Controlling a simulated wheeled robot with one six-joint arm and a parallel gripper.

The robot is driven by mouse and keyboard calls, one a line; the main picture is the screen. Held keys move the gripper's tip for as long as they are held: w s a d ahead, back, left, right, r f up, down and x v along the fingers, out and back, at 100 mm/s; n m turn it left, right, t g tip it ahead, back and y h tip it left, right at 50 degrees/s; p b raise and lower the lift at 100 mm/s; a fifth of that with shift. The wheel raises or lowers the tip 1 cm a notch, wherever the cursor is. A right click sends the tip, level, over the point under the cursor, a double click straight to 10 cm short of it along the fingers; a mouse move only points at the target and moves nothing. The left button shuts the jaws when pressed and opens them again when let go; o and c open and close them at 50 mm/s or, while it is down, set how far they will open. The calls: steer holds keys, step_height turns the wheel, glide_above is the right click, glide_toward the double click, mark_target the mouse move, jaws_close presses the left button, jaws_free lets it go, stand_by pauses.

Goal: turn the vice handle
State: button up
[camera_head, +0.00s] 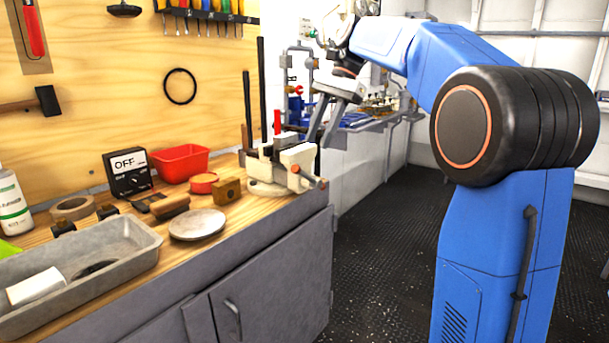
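The vice (267,172) is cream-white and stands at the right end of the wooden bench. Its handle (321,184) shows small at the vice's front right, with a reddish-brown end; its full shape is hard to make out. My gripper (321,142) comes down from the upper right. Its two grey fingers are spread, with a gap between them and nothing visible held. The fingertips appear above and just behind the handle; whether they touch the vice is unclear.
Dark upright bars (262,90) rise behind the vice. A wooden block (227,190), red bin (180,163), round disc (197,224), black OFF box (128,172) and grey tray (130,240) crowd the bench to the left. Dark floor (385,245) is open right of the cabinet.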

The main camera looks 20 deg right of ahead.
mark_target(303, 174)
steer(key=x, duration=1.1)
steer(key=shift+a+f, duration=0.2)
steer(key=shift+f, duration=0.05)
jaws_close()
